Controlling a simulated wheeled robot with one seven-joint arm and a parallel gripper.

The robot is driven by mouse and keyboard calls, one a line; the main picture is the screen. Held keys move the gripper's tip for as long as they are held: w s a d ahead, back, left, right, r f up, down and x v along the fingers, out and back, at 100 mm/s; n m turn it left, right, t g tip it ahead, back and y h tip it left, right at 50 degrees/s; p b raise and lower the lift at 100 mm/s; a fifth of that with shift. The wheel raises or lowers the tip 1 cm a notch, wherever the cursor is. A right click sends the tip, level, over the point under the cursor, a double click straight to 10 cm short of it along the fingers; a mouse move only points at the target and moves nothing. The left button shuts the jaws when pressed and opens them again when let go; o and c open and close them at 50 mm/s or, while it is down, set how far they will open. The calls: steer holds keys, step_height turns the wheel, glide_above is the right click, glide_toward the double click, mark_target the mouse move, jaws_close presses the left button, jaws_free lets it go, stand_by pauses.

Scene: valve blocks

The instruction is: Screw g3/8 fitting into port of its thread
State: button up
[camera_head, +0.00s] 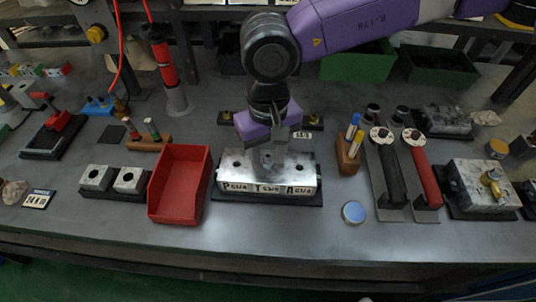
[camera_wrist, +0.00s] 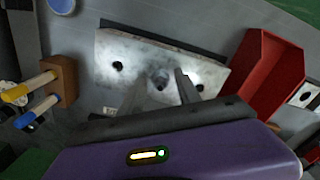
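The pale metal valve block (camera_head: 262,187) stands on a dark base at the bench's middle. Its front labels read roughly P, T and A with thread sizes; the small print is hard to read. My gripper (camera_head: 270,158) points down over the block's middle port. In the wrist view, my gripper (camera_wrist: 162,77) has its two fingers apart. A small grey round piece, seemingly the fitting (camera_wrist: 160,82), shows between them at the middle port, with a gap visible on each side. I cannot tell how deep it sits. The two outer ports are dark open holes.
A red bin (camera_head: 180,185) stands close left of the block. A wooden holder with pens (camera_head: 349,155), a blue-topped round tin (camera_head: 353,212) and a red-handled tool (camera_head: 425,178) are to the right. The bench front is mostly clear.

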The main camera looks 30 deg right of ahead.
stand_by(0.6)
jaws_close()
steer(key=m, duration=0.3)
steer(key=shift+m, duration=0.3)
steer(key=m, duration=0.4)
steer(key=shift+m, duration=0.3)
steer(key=m, duration=1.3)
steer(key=shift+w, duration=0.1)
